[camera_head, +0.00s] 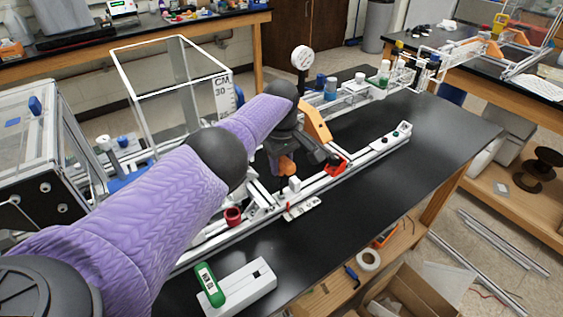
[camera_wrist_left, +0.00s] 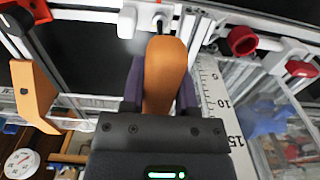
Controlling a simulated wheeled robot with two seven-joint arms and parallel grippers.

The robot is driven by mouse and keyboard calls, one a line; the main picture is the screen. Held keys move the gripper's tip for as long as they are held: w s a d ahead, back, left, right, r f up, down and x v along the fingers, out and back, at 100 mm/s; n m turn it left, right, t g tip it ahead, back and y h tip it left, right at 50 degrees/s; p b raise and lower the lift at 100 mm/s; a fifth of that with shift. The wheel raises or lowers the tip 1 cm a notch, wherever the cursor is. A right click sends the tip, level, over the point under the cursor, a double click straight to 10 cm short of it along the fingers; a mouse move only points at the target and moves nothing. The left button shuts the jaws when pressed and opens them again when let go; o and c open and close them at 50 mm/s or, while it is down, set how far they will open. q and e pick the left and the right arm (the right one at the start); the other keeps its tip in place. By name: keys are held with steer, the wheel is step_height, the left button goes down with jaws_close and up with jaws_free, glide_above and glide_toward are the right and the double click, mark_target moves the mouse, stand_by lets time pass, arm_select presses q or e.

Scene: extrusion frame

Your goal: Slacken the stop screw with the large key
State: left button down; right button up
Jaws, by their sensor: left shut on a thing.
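My left gripper (camera_head: 283,165) is over the rail of the extrusion frame in the head view. In the left wrist view, my left gripper (camera_wrist_left: 161,85) is shut on the orange handle (camera_wrist_left: 166,70) of a key, between its dark fingers. The orange handle also shows in the head view (camera_head: 287,167). The key's thin end points toward a small white block (camera_wrist_left: 145,17) on the rail, likely the stop. I cannot tell whether the tip sits in the screw, as the screw is not clearly visible. My right gripper is not in view.
A red cup-shaped part (camera_head: 233,217) and a red clamp (camera_head: 335,164) sit on the rail. An orange bracket (camera_head: 315,120) stands close behind my gripper. A white box (camera_head: 247,286) with a green device (camera_head: 209,284) lies in front. The black bench (camera_head: 400,200) is bare at right.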

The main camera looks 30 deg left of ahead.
arm_select(q)
steer(key=shift+f+b, duration=0.3)
steer(key=shift+f, duration=0.2)
stand_by(0.3)
steer(key=shift+r+n+p, duration=0.1)
steer(key=shift+n+p, duration=0.2)
steer(key=shift+n, duration=1.2)
steer(key=shift+n, duration=1.5)
